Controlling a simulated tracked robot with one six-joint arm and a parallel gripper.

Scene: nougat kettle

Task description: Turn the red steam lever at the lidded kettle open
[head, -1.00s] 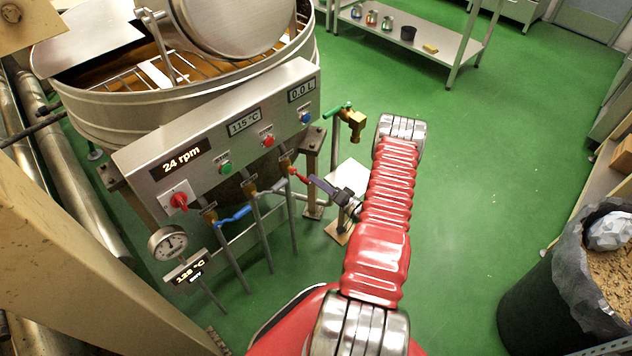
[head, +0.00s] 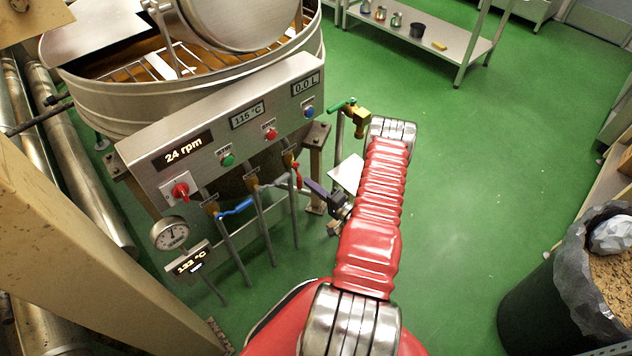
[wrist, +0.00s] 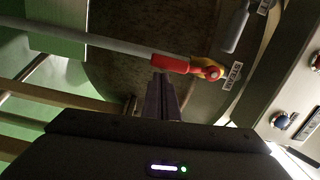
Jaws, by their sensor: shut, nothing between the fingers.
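The red steam lever (head: 298,176) sits on the rightmost of the pipe valves under the control panel, and now points down along its pipe. In the wrist view the red lever (wrist: 170,64) runs from its brass valve (wrist: 207,69) in line with the grey pipe (wrist: 100,42). My gripper (head: 308,184) is shut and empty, with its dark fingers just right of the lever. In the wrist view the fingertips (wrist: 161,78) are close below the lever; I cannot tell whether they touch. The kettle (head: 90,100) stands behind the panel, its round lid (head: 240,20) raised.
The control panel (head: 215,140) hangs over the valves. A blue lever (head: 236,208) and a grey lever (head: 274,183) are to the left. A brass tap with a green handle (head: 342,104) is to the right. Green floor is free further right.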

